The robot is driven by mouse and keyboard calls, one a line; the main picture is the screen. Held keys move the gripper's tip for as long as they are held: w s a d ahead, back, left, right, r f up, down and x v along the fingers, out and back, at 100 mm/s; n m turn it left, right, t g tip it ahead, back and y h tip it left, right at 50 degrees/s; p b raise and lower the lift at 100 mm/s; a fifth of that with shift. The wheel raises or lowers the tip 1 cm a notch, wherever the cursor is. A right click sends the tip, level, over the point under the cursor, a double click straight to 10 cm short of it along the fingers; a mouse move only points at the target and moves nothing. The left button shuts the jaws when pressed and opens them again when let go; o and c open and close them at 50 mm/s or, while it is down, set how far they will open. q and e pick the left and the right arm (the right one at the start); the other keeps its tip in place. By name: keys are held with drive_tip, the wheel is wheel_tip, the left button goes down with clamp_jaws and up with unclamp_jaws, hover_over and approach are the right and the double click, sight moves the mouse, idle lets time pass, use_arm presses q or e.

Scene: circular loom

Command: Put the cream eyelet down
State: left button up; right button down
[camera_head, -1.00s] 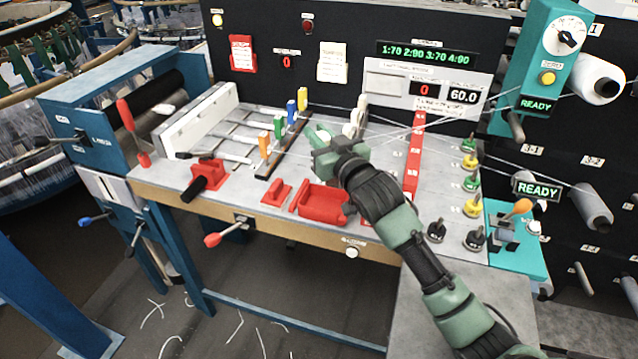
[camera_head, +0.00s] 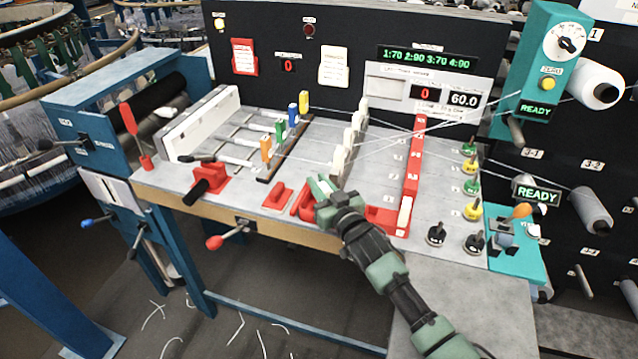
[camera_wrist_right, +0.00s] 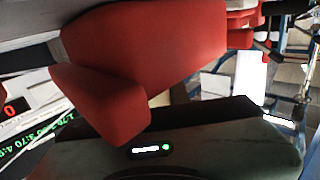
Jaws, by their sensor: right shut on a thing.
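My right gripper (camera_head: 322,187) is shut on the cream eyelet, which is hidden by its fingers. It is over the front of the table, just above the red holder (camera_head: 303,203), and hides part of it. I cannot tell whether the eyelet touches anything. A row of cream eyelets (camera_head: 348,139) stands just behind the gripper. Another cream piece (camera_head: 405,213) is at the front end of the red bar (camera_head: 413,165). In the right wrist view a large red part (camera_wrist_right: 150,55) fills the middle, with a dark green gripper part (camera_wrist_right: 215,140) below. My left gripper is not in view.
Orange, green, blue and yellow tabs (camera_head: 279,130) stand on a dark rail to the left. A red clamp (camera_head: 208,180) and a small red block (camera_head: 278,195) are near the front edge. Thin threads cross above the grey table (camera_head: 385,140). Coloured knobs (camera_head: 470,186) line the right.

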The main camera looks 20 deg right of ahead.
drive_tip(key=shift+f, duration=0.15)
drive_tip(key=c, duration=1.3)
unclamp_jaws()
drive_tip(key=shift+c, duration=0.2)
drive_tip(key=shift+r, duration=0.2)
drive_tip(key=shift+s, duration=0.25)
drive_tip(key=s+p, duration=0.2)
drive_tip(key=s, duration=0.1)
drive_tip(key=s+d+p, duration=0.1)
drive_tip(key=s+p, duration=0.1)
drive_tip(key=s, duration=0.2)
drive_tip(key=s+d+p, duration=0.1)
drive_tip(key=s+p, duration=0.1)
drive_tip(key=s, duration=0.1)
drive_tip(key=shift+s, duration=0.3)
drive_tip(key=shift+s+d, duration=0.15)
drive_tip(key=shift+s, duration=0.25)
